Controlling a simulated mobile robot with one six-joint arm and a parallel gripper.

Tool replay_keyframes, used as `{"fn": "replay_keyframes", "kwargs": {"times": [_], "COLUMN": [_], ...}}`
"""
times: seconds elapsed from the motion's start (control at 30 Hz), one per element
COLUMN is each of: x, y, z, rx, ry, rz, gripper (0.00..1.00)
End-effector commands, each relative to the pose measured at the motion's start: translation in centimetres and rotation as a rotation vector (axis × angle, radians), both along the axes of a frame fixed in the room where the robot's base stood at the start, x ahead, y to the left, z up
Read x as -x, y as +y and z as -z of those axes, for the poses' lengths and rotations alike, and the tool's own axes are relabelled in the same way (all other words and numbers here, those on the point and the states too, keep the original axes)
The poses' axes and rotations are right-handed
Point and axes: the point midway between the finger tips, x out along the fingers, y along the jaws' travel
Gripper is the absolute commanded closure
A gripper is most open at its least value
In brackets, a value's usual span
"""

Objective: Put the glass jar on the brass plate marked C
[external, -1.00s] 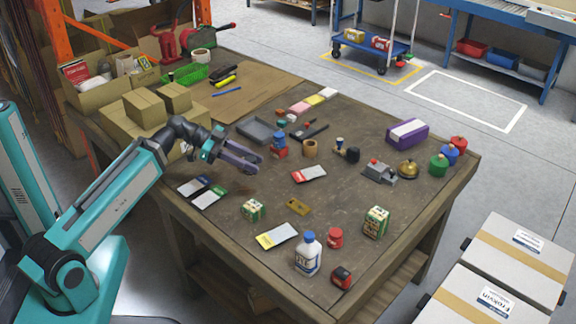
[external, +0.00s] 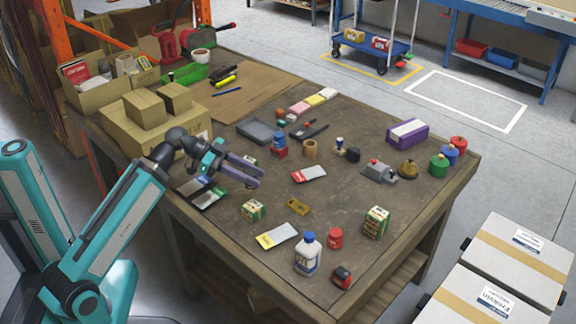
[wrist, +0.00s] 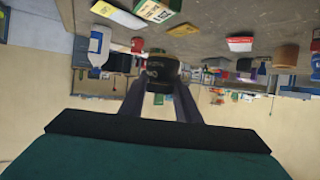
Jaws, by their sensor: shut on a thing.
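My gripper (external: 257,177) is over the left part of the workbench in the external view. In the wrist view its fingers (wrist: 160,84) are shut on a dark, round jar with pale lettering, the glass jar (wrist: 162,71). The jar is hard to make out between the fingers in the external view. A small brass plate (external: 299,207) lies flat on the bench, to the right of and nearer the camera than my gripper. It shows as an olive patch (wrist: 183,30) in the wrist view, apart from the jar. Its letter is too small to read.
A patterned green box (external: 253,210), a yellow-and-white card (external: 277,236) and a white bottle (external: 308,256) stand or lie around the plate. A red-and-white card (external: 309,174) lies beyond it. Bare bench (external: 345,198) lies to the plate's right.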

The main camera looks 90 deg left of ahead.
Motion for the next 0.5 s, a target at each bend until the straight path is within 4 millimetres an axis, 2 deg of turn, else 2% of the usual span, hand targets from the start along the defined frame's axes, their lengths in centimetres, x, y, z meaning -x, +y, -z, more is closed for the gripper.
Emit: {"fn": "replay_keyframes", "kwargs": {"times": [0.03,0.5], "x": [0.0,0.3], "y": [-0.4,-3.6], "z": [0.7,2.0], "rx": [-0.001,-0.002], "ry": [-0.001,-0.005], "rz": [0.004,0.028], "gripper": [0.95,0.95]}}
